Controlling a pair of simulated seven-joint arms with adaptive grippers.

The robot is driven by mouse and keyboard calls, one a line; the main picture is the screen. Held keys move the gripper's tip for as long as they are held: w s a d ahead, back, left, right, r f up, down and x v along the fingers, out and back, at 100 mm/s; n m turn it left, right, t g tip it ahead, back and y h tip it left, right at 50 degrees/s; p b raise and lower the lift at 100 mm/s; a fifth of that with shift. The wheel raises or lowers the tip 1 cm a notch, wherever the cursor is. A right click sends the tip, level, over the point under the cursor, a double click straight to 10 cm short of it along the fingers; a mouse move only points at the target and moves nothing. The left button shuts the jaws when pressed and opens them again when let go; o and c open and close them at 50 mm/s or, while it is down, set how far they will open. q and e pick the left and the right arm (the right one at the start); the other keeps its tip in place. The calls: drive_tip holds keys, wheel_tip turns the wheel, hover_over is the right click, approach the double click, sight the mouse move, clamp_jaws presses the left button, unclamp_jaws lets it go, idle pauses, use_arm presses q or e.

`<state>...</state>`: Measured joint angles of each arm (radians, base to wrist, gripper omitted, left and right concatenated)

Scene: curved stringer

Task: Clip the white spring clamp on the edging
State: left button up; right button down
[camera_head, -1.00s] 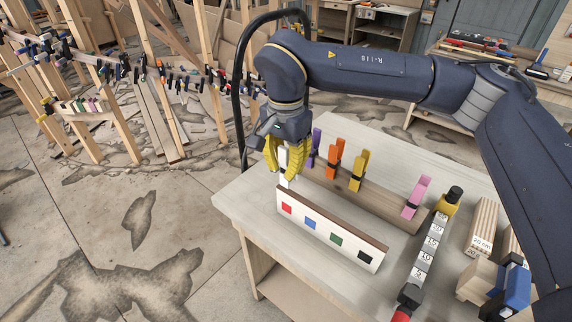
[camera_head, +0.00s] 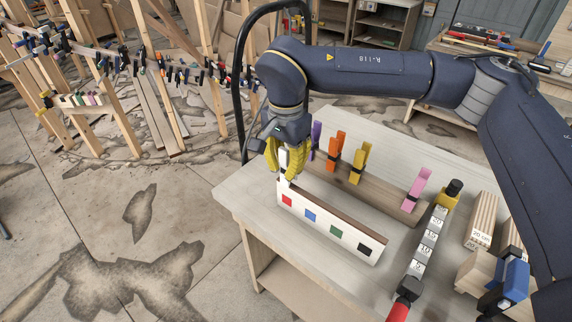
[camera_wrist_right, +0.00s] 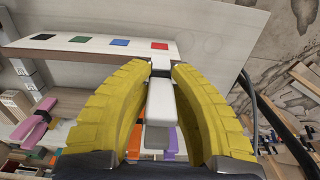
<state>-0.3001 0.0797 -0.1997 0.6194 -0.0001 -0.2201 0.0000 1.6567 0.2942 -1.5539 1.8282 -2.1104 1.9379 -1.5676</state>
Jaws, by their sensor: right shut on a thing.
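My right gripper (camera_head: 288,160) is shut on the white spring clamp (camera_wrist_right: 160,105), with a yellow finger on each side of it. The clamp hangs jaws down at the left end of the edging (camera_head: 335,212), a strip with a brown top and a white face with red, blue, green and black squares. My left gripper is not in view.
Purple (camera_head: 316,138), orange (camera_head: 335,152), yellow (camera_head: 359,163) and pink (camera_head: 417,189) clamps stand on a wooden rail (camera_head: 380,196) behind the edging. A numbered bar clamp (camera_head: 428,240) and wood blocks (camera_head: 482,222) lie to the right. The table front (camera_head: 250,205) is clear.

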sight(286, 182)
drive_tip(key=shift+f, duration=0.35)
drive_tip(key=shift+f, duration=0.8)
drive_tip(key=shift+f, duration=1.1)
idle(0.7)
drive_tip(key=c, duration=1.2)
unclamp_jaws()
drive_tip(key=shift+r, duration=0.1)
wheel_tip(286, 182, up, 12)
drive_tip(key=shift+f, duration=0.1)
